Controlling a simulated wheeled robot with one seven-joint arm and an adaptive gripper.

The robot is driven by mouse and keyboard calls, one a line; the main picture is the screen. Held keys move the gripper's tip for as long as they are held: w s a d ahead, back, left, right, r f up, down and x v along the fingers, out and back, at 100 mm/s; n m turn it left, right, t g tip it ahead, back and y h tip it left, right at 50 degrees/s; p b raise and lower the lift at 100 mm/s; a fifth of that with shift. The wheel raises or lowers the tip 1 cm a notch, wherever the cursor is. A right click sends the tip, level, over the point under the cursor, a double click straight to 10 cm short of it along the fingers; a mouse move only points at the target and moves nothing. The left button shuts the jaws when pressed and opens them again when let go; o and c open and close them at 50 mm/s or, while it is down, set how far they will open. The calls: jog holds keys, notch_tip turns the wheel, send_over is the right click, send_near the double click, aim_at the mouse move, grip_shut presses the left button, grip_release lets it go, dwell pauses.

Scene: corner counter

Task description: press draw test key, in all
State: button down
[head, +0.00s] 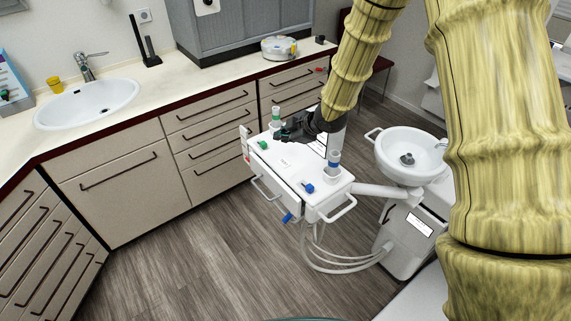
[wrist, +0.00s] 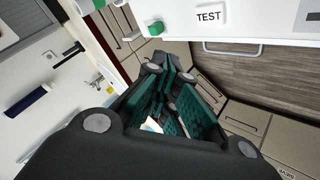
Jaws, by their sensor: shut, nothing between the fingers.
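A white block marked TEST (wrist: 209,16) shows at the top of the wrist view, on a white surface beside a green knob (wrist: 157,28). My gripper (head: 288,131) is over the back left part of the white dental unit (head: 292,180) in the head view. In the wrist view my gripper (wrist: 165,100) is dark with green ribbed pads, shut and empty. It appears apart from the TEST block. A small pale label (head: 285,163) lies on the unit's top, too small to read in the head view.
A green-topped bottle (head: 276,117) stands behind my gripper and a blue-banded one (head: 334,165) to its right. A blue knob (head: 308,188) sits on the unit. A round white basin (head: 410,150) is at right. Counters and a sink (head: 87,103) line the wall; the floor in front is clear.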

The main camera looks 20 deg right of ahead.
jog(key=b, duration=0.2)
send_over(282, 164)
jog(key=w, duration=0.1)
notch_tip(282, 164, down, 5)
jog(key=shift+f, duration=0.1)
jog(key=shift+s+f+b, duration=0.15)
jog(key=shift+f+b, duration=0.15)
jog(key=shift+b, duration=0.05)
jog(key=shift+s+f+b, duration=0.45)
jog(key=shift+s+b, duration=0.2)
jog(key=shift+s, duration=0.05)
jog(key=shift+f, duration=0.35)
jog(key=shift+w+f+b, duration=0.25)
jog(key=shift+w+f, duration=0.05)
jog(key=shift+f, duration=0.2)
jog(key=shift+w+f+b, duration=0.25)
jog(key=shift+w+f, duration=0.05)
jog(key=shift+f, duration=0.2)
jog(key=shift+s+r, duration=0.35)
jog(key=shift+w+f, duration=0.2)
jog(key=shift+s+r, duration=0.15)
